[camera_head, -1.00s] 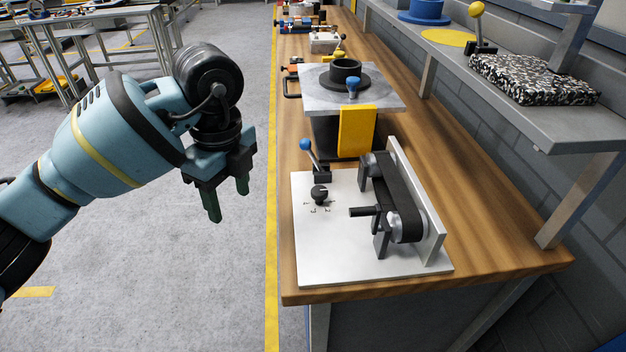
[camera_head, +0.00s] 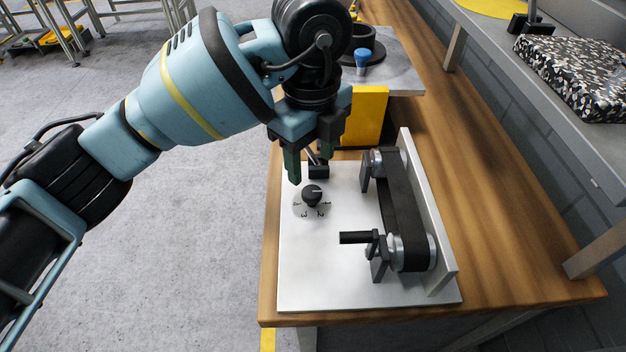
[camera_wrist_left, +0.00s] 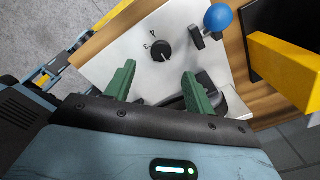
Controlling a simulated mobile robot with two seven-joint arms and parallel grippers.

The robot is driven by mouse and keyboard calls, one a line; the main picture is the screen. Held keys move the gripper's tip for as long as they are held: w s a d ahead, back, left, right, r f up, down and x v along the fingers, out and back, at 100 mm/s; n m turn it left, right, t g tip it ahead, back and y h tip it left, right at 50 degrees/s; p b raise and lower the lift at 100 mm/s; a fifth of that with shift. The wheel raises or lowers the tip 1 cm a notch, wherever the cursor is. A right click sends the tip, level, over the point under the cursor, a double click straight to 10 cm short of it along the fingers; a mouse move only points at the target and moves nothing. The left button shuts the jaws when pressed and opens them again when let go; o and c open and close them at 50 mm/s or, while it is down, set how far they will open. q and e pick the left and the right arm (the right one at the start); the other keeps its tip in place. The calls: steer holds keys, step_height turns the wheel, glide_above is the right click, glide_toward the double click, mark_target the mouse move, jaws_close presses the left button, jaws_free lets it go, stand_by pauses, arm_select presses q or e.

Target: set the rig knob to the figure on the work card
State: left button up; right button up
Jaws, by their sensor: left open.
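The rig's white plate (camera_head: 320,270) lies on the wooden bench. Its small black knob (camera_head: 312,195) has a white pointer line aimed roughly right, near the figure 1; the exact setting is hard to tell. Figures 1 to 3 and a 4 ring its near side. My left gripper (camera_head: 309,162) is open and empty, its green fingers pointing down just behind and above the knob, apart from it. In the left wrist view the knob (camera_wrist_left: 160,50) sits ahead of the gap between the open fingers (camera_wrist_left: 158,80). No work card is recognisable. My right gripper is out of view.
A lever with a blue ball (camera_wrist_left: 218,18) stands close behind the knob. A belt (camera_head: 400,205) on pulleys and a black crank handle (camera_head: 355,238) stand to the right. A yellow panel (camera_head: 367,115) is behind. The plate's front left is clear.

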mark_target(312, 192)
arm_select(q)
step_height(312, 192, down, 6)
steer(key=shift+f, duration=0.1)
steer(key=shift+w+f, duration=0.1)
steer(key=shift+f, duration=0.45)
steer(key=shift+c, duration=0.4)
steer(key=c, duration=0.9)
